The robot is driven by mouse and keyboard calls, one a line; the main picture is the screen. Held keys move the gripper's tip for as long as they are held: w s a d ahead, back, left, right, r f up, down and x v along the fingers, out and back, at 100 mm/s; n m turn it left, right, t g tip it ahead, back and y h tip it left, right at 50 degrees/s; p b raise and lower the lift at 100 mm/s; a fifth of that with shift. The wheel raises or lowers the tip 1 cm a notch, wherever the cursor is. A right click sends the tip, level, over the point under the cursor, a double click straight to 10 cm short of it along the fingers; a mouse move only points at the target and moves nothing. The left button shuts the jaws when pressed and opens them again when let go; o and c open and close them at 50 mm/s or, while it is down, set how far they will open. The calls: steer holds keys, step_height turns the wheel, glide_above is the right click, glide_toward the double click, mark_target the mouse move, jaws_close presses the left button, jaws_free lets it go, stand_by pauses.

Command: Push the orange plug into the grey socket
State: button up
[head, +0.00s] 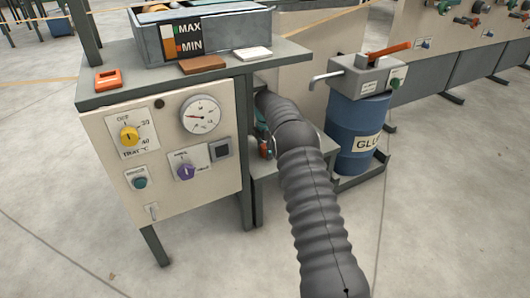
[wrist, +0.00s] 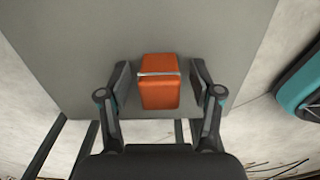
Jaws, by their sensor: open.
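The orange plug (wrist: 159,93) is a small block with a thin metal strip across it, on a flat grey surface in the wrist view. My gripper (wrist: 160,73) is open, with one finger on each side of the plug and narrow gaps showing at both sides. In the head view my gripper (head: 264,142) is mostly hidden behind the table leg and my dark arm, low by a small stand. The grey socket (head: 220,149) appears to be the square fitting on the cream front panel, right of the purple knob. The socket is not in the wrist view.
The cream panel (head: 170,195) carries a yellow knob, a gauge and a toggle. A blue glue drum (head: 352,125) stands right of my arm. The floor in front is clear.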

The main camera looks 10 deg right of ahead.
steer(key=c, duration=1.2)
steer(key=shift+o, duration=0.2)
steer(key=shift+r, duration=0.2)
step_height(320, 180, up, 3)
steer(key=shift+r, duration=0.15)
steer(key=s+d, duration=0.2)
steer(key=s, duration=0.6)
steer(key=s+d, duration=0.3)
steer(key=s, duration=0.6)
steer(key=shift+d, duration=0.3)
steer(key=shift+s, duration=0.15)
